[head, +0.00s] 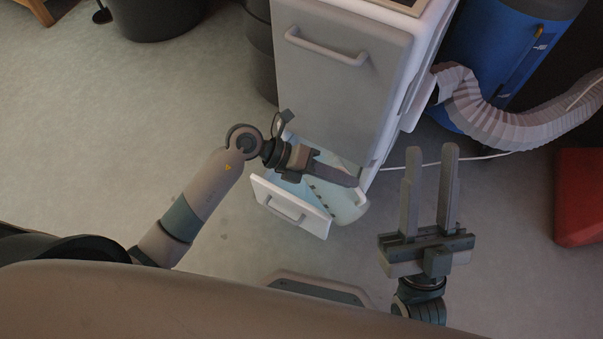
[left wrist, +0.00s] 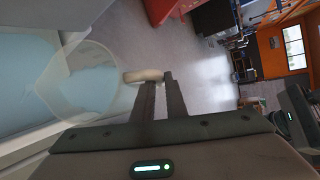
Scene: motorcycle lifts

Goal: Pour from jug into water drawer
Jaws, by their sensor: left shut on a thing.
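The white cabinet (head: 340,85) has its low water drawer (head: 288,210) pulled open, with pale blue inside. A clear, see-through jug (head: 349,203) is at the right side of the drawer, partly hidden under my left gripper (head: 352,177). In the left wrist view, the jug (left wrist: 88,82) is at the left, and my left gripper (left wrist: 158,78) is shut on its cream handle (left wrist: 143,75). I cannot tell the jug's exact tilt or whether water is flowing. My right gripper (head: 431,150) is open and empty, to the right of the drawer, apart from the cabinet.
A ribbed white hose (head: 495,120) runs from the cabinet's right side past a blue barrel (head: 500,50). A red object (head: 580,195) stands at the far right. Dark bins (head: 155,15) stand behind at the left.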

